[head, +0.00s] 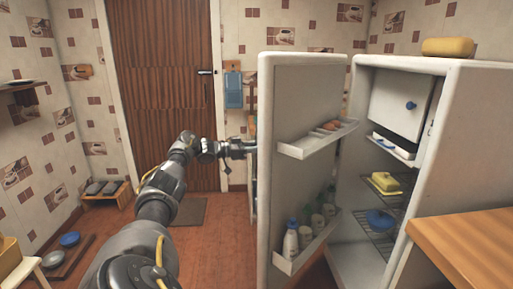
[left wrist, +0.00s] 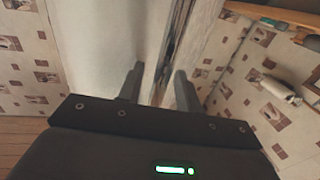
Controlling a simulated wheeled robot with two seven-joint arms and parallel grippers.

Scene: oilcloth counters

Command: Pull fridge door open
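The white fridge door (head: 285,215) stands wide open, swung out to the left of the white fridge body (head: 440,130). Its inner side with shelves faces the head camera. My left arm reaches in from the left, and its gripper (head: 250,148) is at the door's outer side, partly hidden behind the door edge. In the left wrist view the left gripper's two fingers (left wrist: 160,88) are apart, beside a pale upright surface that looks like the door. A narrow upright strip shows beyond the gap; I cannot tell whether the fingers touch it. The door handle is not clearly visible. My right gripper is out of view.
Bottles (head: 291,242) stand in the door's lower shelf. A yellow dish (head: 385,181) and a blue pot (head: 380,220) sit on the fridge racks. A wooden counter (head: 470,240) is at right. Floor left of the door is mostly clear, with a mat (head: 190,211) by the brown door.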

